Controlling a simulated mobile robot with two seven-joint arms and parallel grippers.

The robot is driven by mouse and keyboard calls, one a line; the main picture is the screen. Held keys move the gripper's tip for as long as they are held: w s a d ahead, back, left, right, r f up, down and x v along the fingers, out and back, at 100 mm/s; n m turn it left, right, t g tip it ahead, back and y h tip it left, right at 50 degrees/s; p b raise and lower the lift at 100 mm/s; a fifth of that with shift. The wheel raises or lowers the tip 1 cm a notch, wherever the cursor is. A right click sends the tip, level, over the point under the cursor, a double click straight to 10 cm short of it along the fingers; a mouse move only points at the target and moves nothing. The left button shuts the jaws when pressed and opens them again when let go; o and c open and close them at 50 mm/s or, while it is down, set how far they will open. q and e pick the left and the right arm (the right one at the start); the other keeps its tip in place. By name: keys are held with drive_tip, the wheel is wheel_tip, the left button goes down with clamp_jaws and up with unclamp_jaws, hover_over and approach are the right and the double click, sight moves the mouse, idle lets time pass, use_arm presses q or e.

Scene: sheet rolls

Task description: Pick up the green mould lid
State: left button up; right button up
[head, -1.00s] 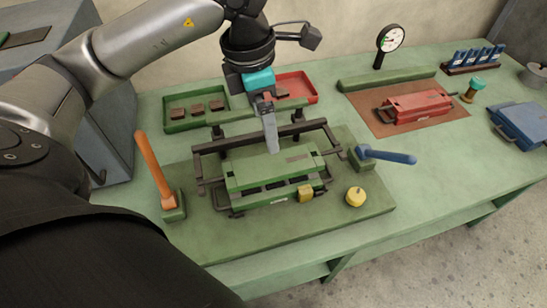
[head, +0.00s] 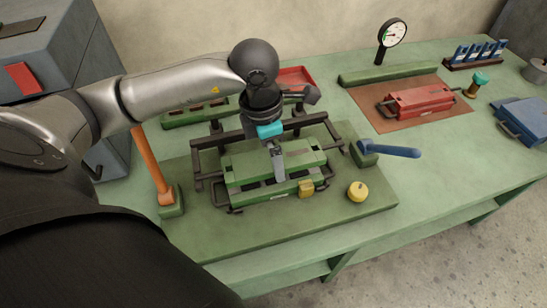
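The green mould lid (head: 245,164) is the flat green plate on top of the green mould, in the middle of the head view. Dark gaps show under its front edge, above the mould's lower part (head: 256,195). My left gripper (head: 279,176) points down over the lid's front middle, its fingertips at or just above the lid's front edge. I cannot tell whether it touches the lid. Its fingers overlap in this view, so their opening is hidden. My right gripper is not in view.
A dark frame (head: 198,170) surrounds the mould. An orange lever (head: 151,166) stands at left; a blue-handled lever (head: 392,150) is at right. A yellow knob (head: 357,191) lies front right. A red mould (head: 418,100), a gauge (head: 391,34) and a blue case (head: 524,121) stand farther right.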

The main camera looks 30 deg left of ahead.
use_arm(q)
drive_tip(key=shift+c, duration=0.4)
clamp_jaws()
idle(0.4)
drive_tip(key=shift+r, duration=0.1)
